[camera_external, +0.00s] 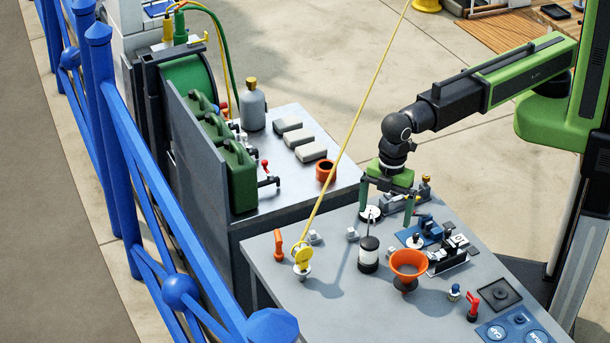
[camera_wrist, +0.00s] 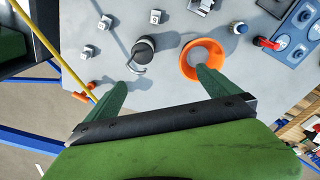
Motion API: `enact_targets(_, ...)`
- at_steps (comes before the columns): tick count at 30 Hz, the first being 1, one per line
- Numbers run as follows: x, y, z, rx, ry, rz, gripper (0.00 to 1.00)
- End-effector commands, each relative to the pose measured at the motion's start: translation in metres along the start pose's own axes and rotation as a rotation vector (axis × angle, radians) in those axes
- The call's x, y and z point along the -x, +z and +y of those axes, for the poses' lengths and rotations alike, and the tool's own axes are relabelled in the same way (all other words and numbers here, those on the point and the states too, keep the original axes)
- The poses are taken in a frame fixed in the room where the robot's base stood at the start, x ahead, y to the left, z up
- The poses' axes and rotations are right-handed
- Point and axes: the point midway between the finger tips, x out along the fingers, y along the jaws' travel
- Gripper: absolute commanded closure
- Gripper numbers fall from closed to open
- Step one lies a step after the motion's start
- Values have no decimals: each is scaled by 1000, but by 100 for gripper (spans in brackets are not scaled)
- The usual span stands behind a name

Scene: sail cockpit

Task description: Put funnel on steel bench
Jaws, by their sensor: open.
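The orange funnel (camera_external: 408,265) stands wide mouth up near the middle of the front grey workbench (camera_external: 345,315). In the wrist view its orange rim (camera_wrist: 185,62) lies at the upper right, partly covered by one finger. My gripper (camera_external: 386,216) is open and empty above the front bench, behind the funnel in the external view. In the wrist view my gripper (camera_wrist: 163,80) has its fingers wide apart. A second bench with a pale metallic top (camera_external: 288,190), apparently the steel bench, stands at the back left.
A taut yellow line rises from a yellow block (camera_external: 302,257). Green jerrycans (camera_external: 238,175), grey blocks (camera_external: 298,138) and an orange cup (camera_external: 326,170) occupy the back bench.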

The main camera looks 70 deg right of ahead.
Motion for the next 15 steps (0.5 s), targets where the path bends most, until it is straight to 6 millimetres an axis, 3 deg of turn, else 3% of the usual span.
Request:
enact_targets(1, 11, -16, -20, 44, -4, -1, 0)
enact_targets(2, 0, -16, -31, 64, -7, -14, 0)
enact_targets(6, -7, -23, -73, 144, -18, -56, 0)
enact_targets(10, -8, -25, -91, 178, -22, -75, 0)
enact_targets(15, -12, -24, -91, 178, -22, -76, 0)
